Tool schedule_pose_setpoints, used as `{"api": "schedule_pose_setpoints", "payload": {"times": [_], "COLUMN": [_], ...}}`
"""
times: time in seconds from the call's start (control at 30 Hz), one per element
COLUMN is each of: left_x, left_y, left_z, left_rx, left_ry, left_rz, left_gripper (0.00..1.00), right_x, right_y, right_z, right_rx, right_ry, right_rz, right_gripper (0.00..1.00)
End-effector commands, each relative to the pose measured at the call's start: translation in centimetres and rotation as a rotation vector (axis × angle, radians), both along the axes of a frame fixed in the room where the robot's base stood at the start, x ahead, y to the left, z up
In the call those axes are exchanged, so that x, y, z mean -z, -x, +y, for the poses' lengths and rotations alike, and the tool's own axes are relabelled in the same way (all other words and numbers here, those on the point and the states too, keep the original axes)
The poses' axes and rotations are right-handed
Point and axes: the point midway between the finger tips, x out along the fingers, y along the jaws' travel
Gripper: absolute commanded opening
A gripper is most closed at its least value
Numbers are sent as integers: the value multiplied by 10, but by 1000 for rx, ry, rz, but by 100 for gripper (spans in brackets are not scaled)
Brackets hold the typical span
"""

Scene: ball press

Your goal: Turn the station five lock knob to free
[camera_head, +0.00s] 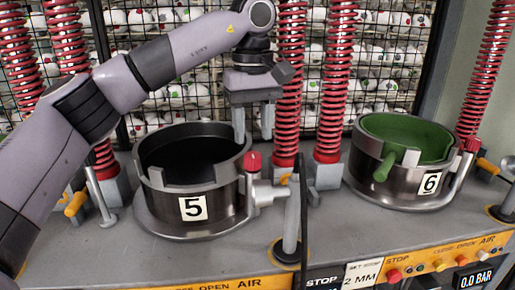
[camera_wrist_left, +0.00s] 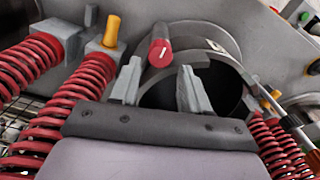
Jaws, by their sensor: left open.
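Station five is a dark metal pot (camera_head: 160,206) with a "5" label, an open black inside and a notched rim. Its red lock knob (camera_head: 253,161) sits on a grey fitting at the pot's right side. In the left wrist view the knob (camera_wrist_left: 160,53) shows a white line on its face. My left gripper (camera_head: 253,136) points down just above the knob, open and empty. In the left wrist view the fingertips (camera_wrist_left: 159,72) lie to either side of the knob, apart from it. My right gripper is not in view.
Station six (camera_head: 352,180) stands to the right with a green insert (camera_head: 405,135). Red springs (camera_head: 290,80) rise close behind my gripper. A wire mesh with white balls (camera_head: 160,105) is at the back. A control panel (camera_head: 400,272) lies along the front right.

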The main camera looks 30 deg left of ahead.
Motion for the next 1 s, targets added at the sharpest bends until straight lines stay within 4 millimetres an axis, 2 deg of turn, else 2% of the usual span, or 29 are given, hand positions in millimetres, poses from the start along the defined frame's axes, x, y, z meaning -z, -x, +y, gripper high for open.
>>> {"api": "schedule_pose_setpoints", "payload": {"times": [0.1,0.3,0.43,0.67,0.73,0.8,0.83,1.0], "left_x": [21,46,53,54,54,54,54,53], "left_y": [1,0,0,0,0,0,0,0], "left_z": [1,0,0,0,0,0,0,0], "left_rx": [1,0,0,0,0,0,0,-4], "left_ry": [0,0,1,1,1,1,0,0], "left_rz": [4,1,1,-1,-1,-1,0,0], "left_gripper": [46,46,46,46,30,7,4,5], "right_x": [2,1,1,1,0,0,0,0], "right_y": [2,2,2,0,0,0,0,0], "right_z": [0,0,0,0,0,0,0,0], "right_rx": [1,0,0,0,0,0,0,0], "right_ry": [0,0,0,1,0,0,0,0], "right_rz": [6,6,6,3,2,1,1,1], "right_gripper": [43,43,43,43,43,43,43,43]}}
